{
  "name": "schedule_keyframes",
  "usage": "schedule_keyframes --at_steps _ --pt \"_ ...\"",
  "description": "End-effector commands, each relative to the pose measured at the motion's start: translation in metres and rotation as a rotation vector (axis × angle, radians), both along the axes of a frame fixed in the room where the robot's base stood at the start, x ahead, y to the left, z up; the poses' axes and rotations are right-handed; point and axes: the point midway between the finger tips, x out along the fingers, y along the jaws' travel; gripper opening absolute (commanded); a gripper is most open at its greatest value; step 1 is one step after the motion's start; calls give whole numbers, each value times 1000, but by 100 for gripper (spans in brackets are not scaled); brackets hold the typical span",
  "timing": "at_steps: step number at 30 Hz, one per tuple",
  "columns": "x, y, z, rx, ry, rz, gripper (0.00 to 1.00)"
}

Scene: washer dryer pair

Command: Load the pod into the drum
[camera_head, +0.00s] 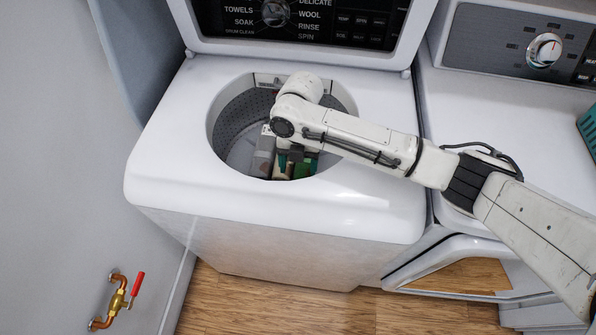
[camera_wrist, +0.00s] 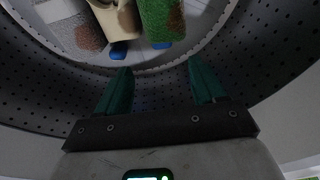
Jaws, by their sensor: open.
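My gripper (camera_wrist: 161,72) is inside the drum (camera_head: 236,125) of the left, top-loading washer. Its two green fingers are spread apart, with nothing between them in the wrist view. Just beyond the fingertips lie a cream piece with a brown patch (camera_wrist: 116,18) and a green piece with a brown patch (camera_wrist: 162,18), each with a blue bit at its near end. A grey speckled piece (camera_wrist: 76,34) lies to their left. I cannot tell which, if any, is the pod. In the head view my wrist partly hides these pieces.
The washer's white top (camera_head: 170,140) surrounds the round opening, with its control panel behind. A dryer (camera_head: 500,120) stands close on the right, with its front door open. A wall with a red-handled valve (camera_head: 137,284) is on the left. A teal container (camera_head: 590,130) sits on the dryer.

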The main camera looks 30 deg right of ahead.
Motion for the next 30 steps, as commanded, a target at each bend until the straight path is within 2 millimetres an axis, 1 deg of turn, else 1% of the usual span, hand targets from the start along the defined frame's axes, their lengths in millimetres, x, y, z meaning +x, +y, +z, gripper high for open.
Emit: schedule_keyframes --at_steps 1,6,9,12,15,18,30 --pt "3 -1 12 0 -5 0 69" --pt "7 -4 47 -1 -4 1 69" --pt "9 -6 63 0 -2 0 69" --pt "10 -7 75 -1 -2 -1 69" --pt "11 -8 82 -1 -1 0 69" --pt "11 -8 86 -1 1 1 69" --pt "11 -8 86 -1 1 0 69"
